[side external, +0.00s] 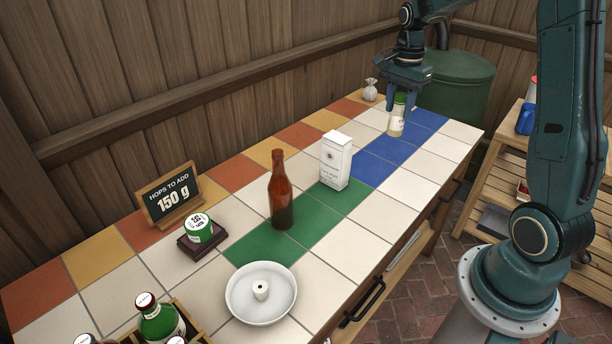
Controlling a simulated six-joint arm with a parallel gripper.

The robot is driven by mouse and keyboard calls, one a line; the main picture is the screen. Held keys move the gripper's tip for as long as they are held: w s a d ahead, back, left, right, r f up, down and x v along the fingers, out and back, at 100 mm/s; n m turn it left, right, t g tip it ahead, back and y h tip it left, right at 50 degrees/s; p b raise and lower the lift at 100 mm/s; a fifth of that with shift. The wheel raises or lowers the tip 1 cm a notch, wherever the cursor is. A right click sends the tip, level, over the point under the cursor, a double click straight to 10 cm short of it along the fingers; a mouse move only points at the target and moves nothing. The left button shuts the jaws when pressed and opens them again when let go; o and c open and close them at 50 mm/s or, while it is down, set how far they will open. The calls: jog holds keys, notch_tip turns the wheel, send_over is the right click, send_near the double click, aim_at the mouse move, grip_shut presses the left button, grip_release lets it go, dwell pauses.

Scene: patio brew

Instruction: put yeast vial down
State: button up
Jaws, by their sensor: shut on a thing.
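The yeast vial (396,120) is a small pale bottle with a green cap and a white label. It stands upright over the blue tiles at the far right of the tiled counter (366,240). My gripper (400,95) comes down from above and is shut on the vial near its cap. The vial's base looks at or very close to the tiles; I cannot tell whether it touches. The fingers partly hide the cap.
A white carton (336,161), brown bottle (282,192), white dish (261,293), green-white tin (198,228), sign (172,200) and crate of bottles (188,322) stand on the counter. A small pouch (370,90) sits behind the vial. Tiles between vial and carton are clear.

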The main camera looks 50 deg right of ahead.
jog(key=s+a+n, duration=0.1)
jog(key=s+a, duration=0.1)
jog(key=a, duration=1.3)
jog(key=shift+s+a, duration=0.2)
jog(key=shift+a, duration=0.1)
jog(key=shift+f, duration=0.2)
notch_tip(320, 180, down, 16)
jog(key=shift+f, duration=1.85)
jog(key=shift+f, duration=0.15)
